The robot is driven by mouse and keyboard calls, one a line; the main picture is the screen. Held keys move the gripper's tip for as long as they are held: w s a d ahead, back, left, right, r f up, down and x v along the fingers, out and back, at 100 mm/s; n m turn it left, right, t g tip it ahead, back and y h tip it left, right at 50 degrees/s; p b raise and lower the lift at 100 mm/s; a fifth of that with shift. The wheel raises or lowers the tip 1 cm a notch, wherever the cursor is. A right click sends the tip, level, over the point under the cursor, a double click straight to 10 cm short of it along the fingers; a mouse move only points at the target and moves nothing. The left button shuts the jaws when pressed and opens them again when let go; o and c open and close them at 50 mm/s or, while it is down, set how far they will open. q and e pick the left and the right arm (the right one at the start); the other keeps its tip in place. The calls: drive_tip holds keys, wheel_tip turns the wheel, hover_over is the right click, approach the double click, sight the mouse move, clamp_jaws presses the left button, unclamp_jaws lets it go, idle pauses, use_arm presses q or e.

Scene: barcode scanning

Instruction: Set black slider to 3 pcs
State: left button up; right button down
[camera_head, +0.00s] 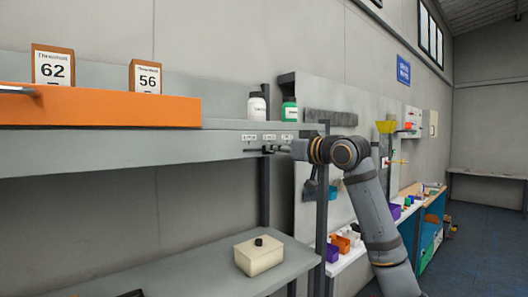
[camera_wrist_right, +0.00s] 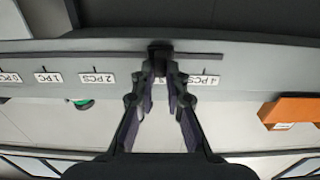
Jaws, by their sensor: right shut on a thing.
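The black slider (camera_wrist_right: 160,50) sits on a thin dark rail (camera_wrist_right: 110,55) along the shelf's edge. My right gripper (camera_wrist_right: 160,75) is shut on it, a finger on each side. In the right wrist view the slider stands between the "2 PCS" label (camera_wrist_right: 97,78) and the "4 PCS" label (camera_wrist_right: 205,81). Any label directly behind the fingers is hidden. In the head view my right gripper (camera_head: 268,149) is at the shelf edge, just below the small white labels (camera_head: 268,137). My left gripper cannot be made out.
A cream box (camera_head: 258,258) with a black knob stands on the lower shelf. A dark post (camera_head: 322,205) is near my right arm.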

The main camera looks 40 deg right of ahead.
drive_tip(key=shift+d, duration=0.75)
drive_tip(key=c, duration=1.4)
unclamp_jaws()
drive_tip(key=shift+o, duration=0.2)
wheel_tip(320, 180, up, 10)
